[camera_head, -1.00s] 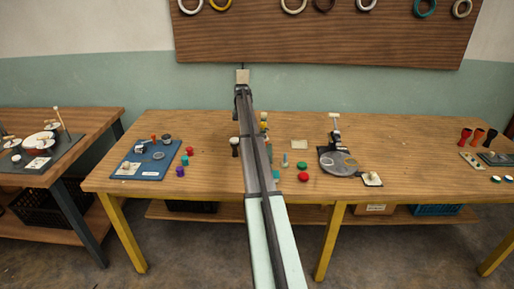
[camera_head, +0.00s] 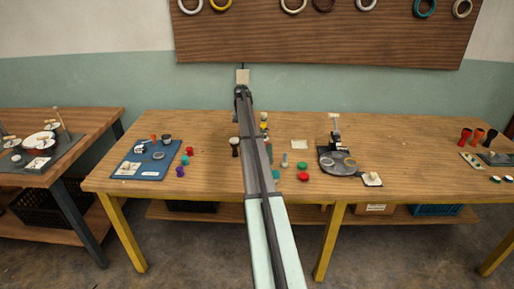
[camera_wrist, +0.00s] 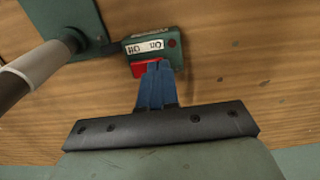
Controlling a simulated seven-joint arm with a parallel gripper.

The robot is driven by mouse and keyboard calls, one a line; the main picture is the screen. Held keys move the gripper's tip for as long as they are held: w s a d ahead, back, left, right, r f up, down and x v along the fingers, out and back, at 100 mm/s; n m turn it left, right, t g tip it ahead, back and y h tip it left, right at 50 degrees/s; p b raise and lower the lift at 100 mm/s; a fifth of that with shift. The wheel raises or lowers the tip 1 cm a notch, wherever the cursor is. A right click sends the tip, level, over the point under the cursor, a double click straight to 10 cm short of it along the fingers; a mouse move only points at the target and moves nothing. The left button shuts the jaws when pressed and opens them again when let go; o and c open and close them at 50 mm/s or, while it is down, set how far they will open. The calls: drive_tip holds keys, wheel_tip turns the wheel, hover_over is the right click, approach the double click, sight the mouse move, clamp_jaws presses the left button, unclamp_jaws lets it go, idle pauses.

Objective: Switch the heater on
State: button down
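A small green box (camera_wrist: 168,48) with white markings and a red rocker switch (camera_wrist: 146,68) lies on the wooden surface in the wrist view. A short dark lead seems to join it to a green plate (camera_wrist: 88,14). I take these to be the heater and its switch. My gripper (camera_wrist: 157,66) has its blue fingers together, with their tips at the red rocker. I cannot tell whether they touch it. The fingers hide part of the rocker. In the head view my gripper (camera_head: 242,92) is at the back of the table, and my arm hides what is below it.
A dark and white cylinder (camera_wrist: 28,72) is close on the left in the wrist view. In the head view the table (camera_head: 420,150) holds a blue tray (camera_head: 152,172), a grey round stand (camera_head: 326,166) and several small coloured pieces. A board with rings (camera_head: 320,35) hangs behind.

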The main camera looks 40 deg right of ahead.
idle(0.4)
drive_tip(key=shift+r, duration=3.4)
drive_tip(key=shift+a, duration=0.1)
